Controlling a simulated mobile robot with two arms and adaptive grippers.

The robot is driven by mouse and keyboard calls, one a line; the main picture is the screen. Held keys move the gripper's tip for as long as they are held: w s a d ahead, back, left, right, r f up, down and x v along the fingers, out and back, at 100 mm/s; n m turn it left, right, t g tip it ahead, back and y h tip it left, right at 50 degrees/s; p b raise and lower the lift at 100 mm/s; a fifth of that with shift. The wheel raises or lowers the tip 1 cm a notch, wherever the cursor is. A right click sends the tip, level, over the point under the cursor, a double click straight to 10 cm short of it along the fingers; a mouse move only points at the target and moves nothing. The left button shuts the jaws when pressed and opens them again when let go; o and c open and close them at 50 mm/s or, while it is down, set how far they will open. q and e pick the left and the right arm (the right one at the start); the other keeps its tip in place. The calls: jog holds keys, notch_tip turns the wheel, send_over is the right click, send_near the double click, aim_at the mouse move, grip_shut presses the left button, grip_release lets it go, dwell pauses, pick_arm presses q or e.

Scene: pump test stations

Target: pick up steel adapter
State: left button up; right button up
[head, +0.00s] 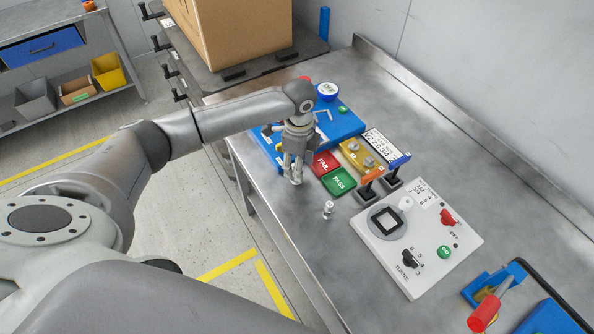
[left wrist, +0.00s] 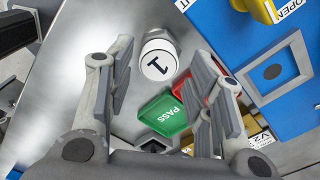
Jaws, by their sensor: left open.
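My left gripper (head: 294,178) points down over the steel bench near its front edge, left of the red FAIL and green PASS blocks. In the left wrist view my left gripper (left wrist: 165,95) has its fingers wide apart. A short steel cylinder (left wrist: 158,55) with a white top marked 1, apparently the steel adapter, stands between and beyond the fingers, not gripped. In the head view the fingers largely cover that spot. Another small steel piece (head: 328,209) stands alone on the bench, right of the gripper. My right gripper is not in view.
The PASS block (head: 338,181) and FAIL block (head: 325,163) lie beside the gripper, with a blue fixture (head: 340,124) behind. A white control panel (head: 418,237) lies to the right. A cardboard box (head: 235,30) stands at the back left. The front bench strip is mostly clear.

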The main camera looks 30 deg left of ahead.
pick_arm(q)
notch_tip(320, 180, down, 3)
jog(key=shift+s+f+p, duration=0.15)
jog(key=shift+f+p, duration=0.05)
jog(key=shift+p, duration=0.1)
jog(key=c, duration=0.7)
jog(key=shift+c, duration=1)
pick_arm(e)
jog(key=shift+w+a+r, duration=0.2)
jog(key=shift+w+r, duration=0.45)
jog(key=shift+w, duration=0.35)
pick_arm(q)
jog(key=shift+r, duration=0.15)
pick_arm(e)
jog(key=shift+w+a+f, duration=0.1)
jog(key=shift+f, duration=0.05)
